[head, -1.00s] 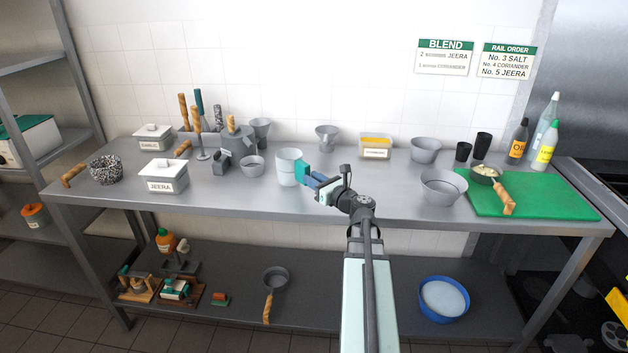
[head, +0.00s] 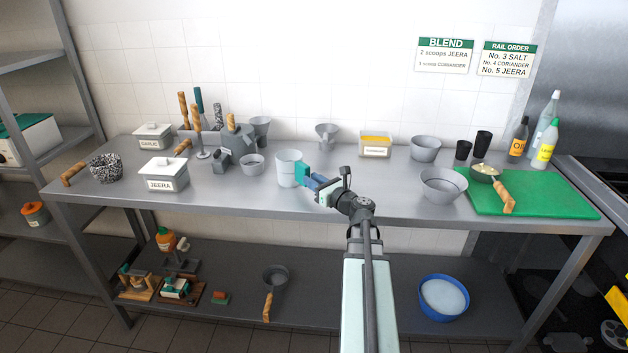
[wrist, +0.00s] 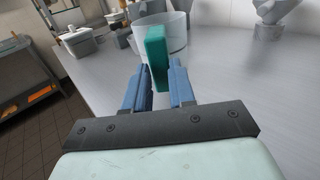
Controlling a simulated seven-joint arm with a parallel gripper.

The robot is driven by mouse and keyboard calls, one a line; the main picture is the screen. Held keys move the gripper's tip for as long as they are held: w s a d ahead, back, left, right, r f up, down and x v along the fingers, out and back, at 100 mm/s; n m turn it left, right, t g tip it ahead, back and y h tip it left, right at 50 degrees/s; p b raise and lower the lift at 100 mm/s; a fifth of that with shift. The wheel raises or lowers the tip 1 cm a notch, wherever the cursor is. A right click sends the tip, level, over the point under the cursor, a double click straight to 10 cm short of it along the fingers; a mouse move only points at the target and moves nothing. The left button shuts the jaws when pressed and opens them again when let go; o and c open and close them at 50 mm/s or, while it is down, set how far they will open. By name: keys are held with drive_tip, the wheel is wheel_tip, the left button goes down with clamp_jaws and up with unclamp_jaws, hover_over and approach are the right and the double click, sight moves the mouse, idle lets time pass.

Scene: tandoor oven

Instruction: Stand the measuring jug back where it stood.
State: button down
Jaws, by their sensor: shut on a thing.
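The measuring jug (head: 287,168) is a clear, whitish cup with a teal handle (head: 301,173). It is upright at the middle of the steel table, and its base appears to be at the table top; I cannot tell if it touches. My gripper (head: 311,177) comes from the right and is shut on the handle. In the wrist view the jug (wrist: 176,30) stands beyond the handle (wrist: 157,55), which sits between the blue fingers of my gripper (wrist: 160,85).
A small grey bowl (head: 252,164) and the white JEERA box (head: 163,174) stand left of the jug. A funnel-like grey vessel (head: 327,136) and a yellow-filled container (head: 376,146) are behind. A grey bowl (head: 443,186) and green board (head: 560,196) lie right. The table's front middle is clear.

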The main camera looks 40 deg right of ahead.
drive_tip(key=c, duration=0.9)
unclamp_jaws()
drive_tip(key=shift+o, duration=0.6)
drive_tip(key=o, duration=0.8)
drive_tip(key=shift+s+d+f, duration=0.1)
drive_tip(key=shift+s, duration=4.4)
